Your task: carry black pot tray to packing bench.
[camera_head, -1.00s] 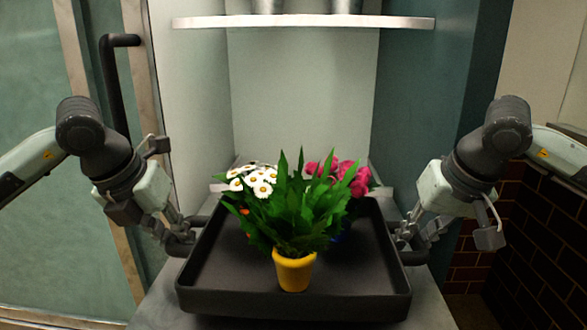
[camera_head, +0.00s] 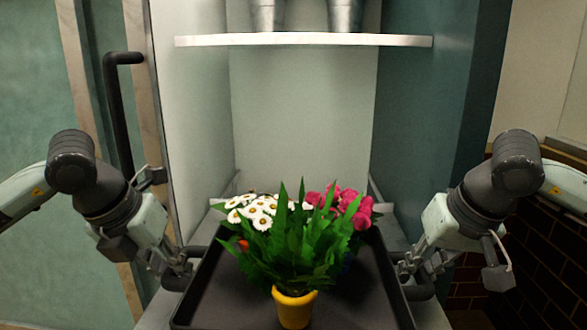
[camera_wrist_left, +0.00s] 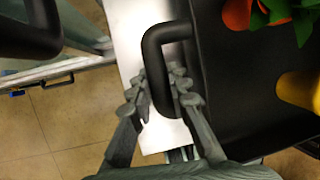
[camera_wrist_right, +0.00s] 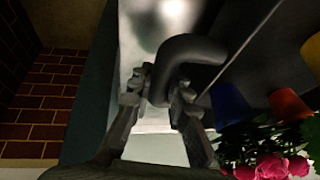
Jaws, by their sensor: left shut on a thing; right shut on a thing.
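The black tray (camera_head: 215,297) is in front of me in the head view, its near edge cut off by the frame. It carries a yellow pot (camera_head: 294,308) with green leaves, white daisies (camera_head: 256,209) and pink flowers (camera_head: 345,200). My left gripper (camera_head: 182,270) is shut on the tray's left handle, which also shows in the left wrist view (camera_wrist_left: 158,65). My right gripper (camera_head: 408,270) is shut on the right handle, seen in the right wrist view (camera_wrist_right: 165,75). The right wrist view also shows a blue pot (camera_wrist_right: 230,103) and a red pot (camera_wrist_right: 288,105).
A pale surface (camera_wrist_left: 130,30) lies under the tray. A white shelf (camera_head: 300,40) with metal buckets (camera_head: 268,15) is above, behind the tray. A glass door with a dark handle (camera_head: 117,110) stands at left. A brick wall (camera_head: 545,245) is at right.

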